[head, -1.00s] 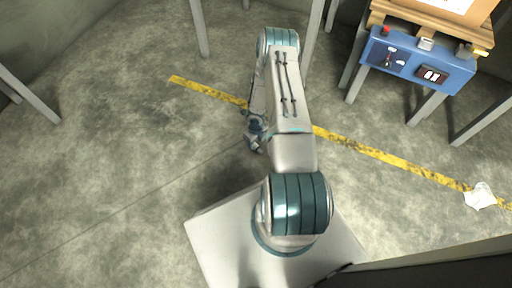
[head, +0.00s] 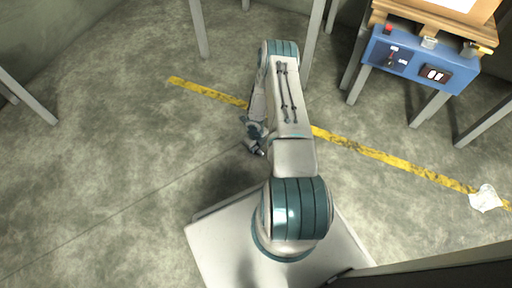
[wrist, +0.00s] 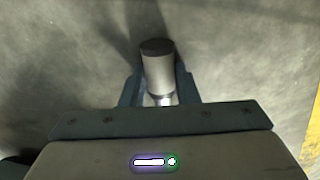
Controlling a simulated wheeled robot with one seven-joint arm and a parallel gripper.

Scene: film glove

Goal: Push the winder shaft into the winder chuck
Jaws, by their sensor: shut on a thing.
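A grey metal cylinder with a dark end face, which looks like the winder shaft (wrist: 158,75), sits between the fingers of my gripper (wrist: 159,97) in the wrist view. My gripper is shut on it, and the dark end points away from the palm. In the head view my gripper (head: 256,146) hangs low over the floor beside my arm; the shaft is too small to make out there. I cannot identify the winder chuck for certain. A small metal cylinder (head: 429,42) sits at the top edge of the blue machine (head: 412,63), well away from my gripper.
The blue machine has a red button (head: 388,29) and a switch panel (head: 435,75). Wooden boards (head: 435,18) lie above it. Grey table legs stand at the back. A yellow floor line (head: 375,152) crosses the floor, with a crumpled white sheet (head: 485,198) at right.

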